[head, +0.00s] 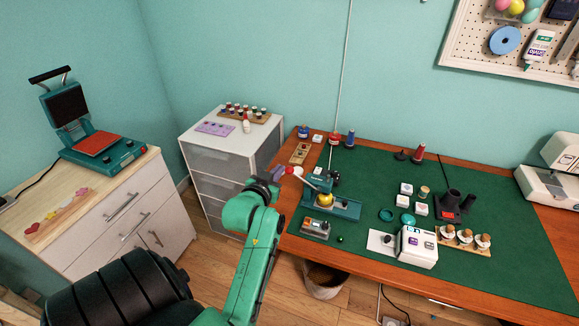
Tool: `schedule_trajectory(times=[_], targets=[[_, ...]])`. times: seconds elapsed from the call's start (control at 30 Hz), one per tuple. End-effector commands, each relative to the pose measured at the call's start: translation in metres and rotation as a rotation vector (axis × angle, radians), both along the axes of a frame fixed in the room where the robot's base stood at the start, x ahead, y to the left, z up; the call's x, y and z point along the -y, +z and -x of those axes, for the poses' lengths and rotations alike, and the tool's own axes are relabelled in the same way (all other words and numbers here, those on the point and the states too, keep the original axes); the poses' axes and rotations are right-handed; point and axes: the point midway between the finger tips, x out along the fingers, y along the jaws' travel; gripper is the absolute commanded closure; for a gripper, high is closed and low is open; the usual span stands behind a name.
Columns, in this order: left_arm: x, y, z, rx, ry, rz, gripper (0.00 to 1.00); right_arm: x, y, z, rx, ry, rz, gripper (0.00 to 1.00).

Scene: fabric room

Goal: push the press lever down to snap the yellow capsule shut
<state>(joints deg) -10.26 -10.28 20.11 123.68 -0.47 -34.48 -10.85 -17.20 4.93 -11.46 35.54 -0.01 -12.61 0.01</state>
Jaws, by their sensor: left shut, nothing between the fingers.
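The teal press (345,208) stands near the left front of the green mat, on the wooden table. The yellow capsule (325,199) sits in the press under its head. My left gripper (286,171) is shut and empty, beside the knob at the table's left edge. I cannot tell whether it touches the knob. My right gripper is out of view.
Thread spools (349,139) stand behind the press. A small tray (316,228) lies in front of it. A white box (418,246) and small white blocks are to the right. A white drawer cabinet (225,150) stands left of the table.

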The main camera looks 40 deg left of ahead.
Motion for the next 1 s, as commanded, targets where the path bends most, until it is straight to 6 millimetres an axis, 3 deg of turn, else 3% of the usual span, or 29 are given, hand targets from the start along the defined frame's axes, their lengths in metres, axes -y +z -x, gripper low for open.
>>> schedule_trajectory(times=[0.47, 0.7, 1.0], targets=[[-0.033, -0.019, -0.088, 0.001, 0.000, 0.000, 1.00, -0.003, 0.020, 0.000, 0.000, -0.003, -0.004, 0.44], [-0.036, -0.058, -0.085, -0.002, 0.000, 0.000, 1.00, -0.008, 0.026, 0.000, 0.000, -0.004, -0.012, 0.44], [-0.036, -0.063, -0.085, 0.000, 0.001, 0.000, 1.00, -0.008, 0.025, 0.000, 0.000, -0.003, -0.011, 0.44]])
